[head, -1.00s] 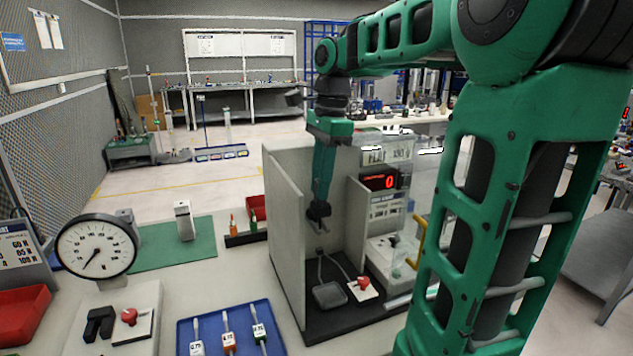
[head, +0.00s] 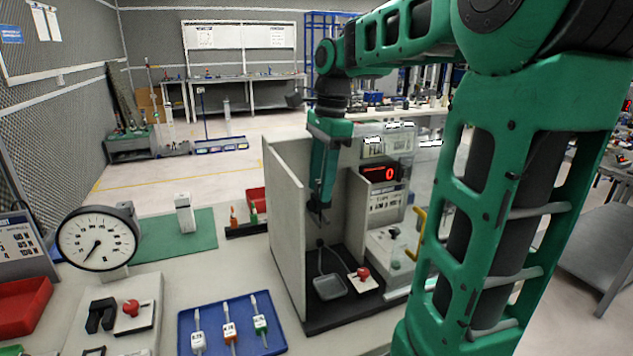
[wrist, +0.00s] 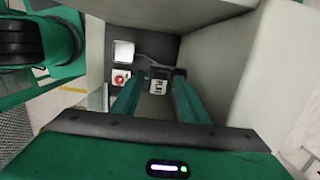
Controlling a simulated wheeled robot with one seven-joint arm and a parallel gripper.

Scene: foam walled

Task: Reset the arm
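My gripper (head: 318,216) hangs pointing down inside a grey walled booth (head: 287,215), at the end of my green arm. In the wrist view its two green fingers (wrist: 159,82) are apart, with a gap between them. In the head view the fingertips are dark and small, above the booth floor, and I see nothing held.
The booth holds a grey pan (head: 329,287), a red knob (head: 363,272) and a red display reading 0 (head: 380,173). Booth walls stand close beside my gripper. A blue tray (head: 186,318) with tagged tools, a round gauge (head: 97,238) and a green mat (head: 150,243) lie left.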

